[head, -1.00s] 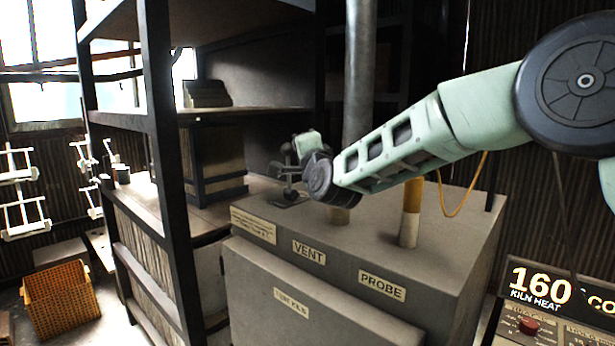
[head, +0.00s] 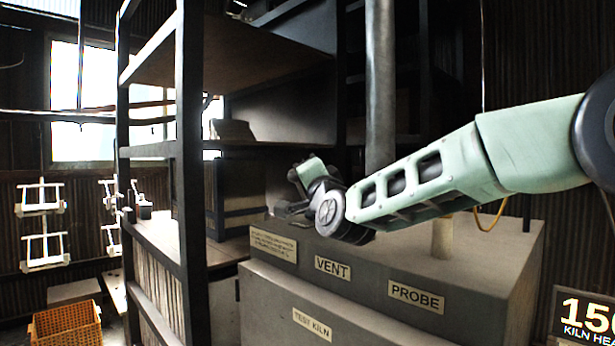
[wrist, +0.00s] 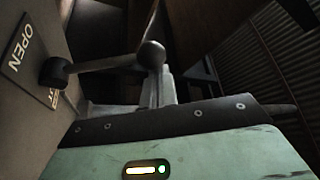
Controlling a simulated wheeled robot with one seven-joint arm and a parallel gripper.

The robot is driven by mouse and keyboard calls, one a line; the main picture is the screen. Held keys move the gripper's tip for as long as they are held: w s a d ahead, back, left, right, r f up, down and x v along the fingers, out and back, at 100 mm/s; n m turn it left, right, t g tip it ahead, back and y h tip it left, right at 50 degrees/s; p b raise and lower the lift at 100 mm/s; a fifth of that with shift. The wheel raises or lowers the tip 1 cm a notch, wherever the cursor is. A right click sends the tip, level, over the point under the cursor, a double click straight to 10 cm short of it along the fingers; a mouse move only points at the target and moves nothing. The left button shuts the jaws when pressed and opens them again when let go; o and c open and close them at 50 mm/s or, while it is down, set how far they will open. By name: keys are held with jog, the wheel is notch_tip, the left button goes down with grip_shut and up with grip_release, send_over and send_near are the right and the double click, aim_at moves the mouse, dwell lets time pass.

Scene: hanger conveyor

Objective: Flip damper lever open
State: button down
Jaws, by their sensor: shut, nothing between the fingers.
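The damper lever (wrist: 105,64) is a dark rod with a round ball knob, seen in the wrist view. Its pivot is on a grey surface beside an OPEN label (wrist: 22,50); a second label below the rod is partly covered. The rod sticks out sideways towards the right, with the knob close to my gripper's fingers (wrist: 160,88). I cannot tell whether they touch. In the head view, my gripper (head: 287,208) is at the back left of the test kiln's top, above the VENT label (head: 333,267). It is shut and empty. The lever cannot be made out there.
The grey test kiln (head: 480,262) has a PROBE label (head: 416,297), and a metal pipe (head: 380,90) rises behind my arm. A dark shelf frame (head: 190,180) stands close on the left. An orange crate (head: 66,325) and white hangers (head: 42,225) are farther left.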

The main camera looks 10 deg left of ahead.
jog(key=shift+s+a+f, duration=0.1)
jog(key=shift+a, duration=0.05)
notch_tip(320, 180, up, 10)
dwell(0.6)
dwell(0.5)
jog(key=s+d+f+n+g+h+p, duration=0.15)
jog(key=s+f+n+g, duration=0.4)
jog(key=s+f, duration=0.55)
jog(key=s+d+f+n+g+h+p, duration=0.1)
jog(key=s+d+f+n+g+p, duration=0.25)
jog(key=s+f+g, duration=0.55)
jog(key=s+d+f+n+g+h, duration=0.1)
jog(key=s+d+f+h, duration=0.1)
jog(key=s+d+f, duration=0.2)
jog(key=s+d+f+n+g+h+p, duration=0.1)
jog(key=s+d+f+n+g+h, duration=0.1)
jog(key=s+d+f, duration=0.3)
jog(key=s+d+f+n+g+h+p, duration=0.1)
jog(key=s+d+f, duration=0.4)
jog(key=s+d, duration=0.5)
jog(key=s+h, duration=0.1)
jog(key=s, duration=0.4)
jog(key=shift+s+d+f+n+g+h, duration=0.2)
jog(key=shift+d+n+g+h, duration=0.05)
jog(key=shift+n+g+h, duration=0.15)
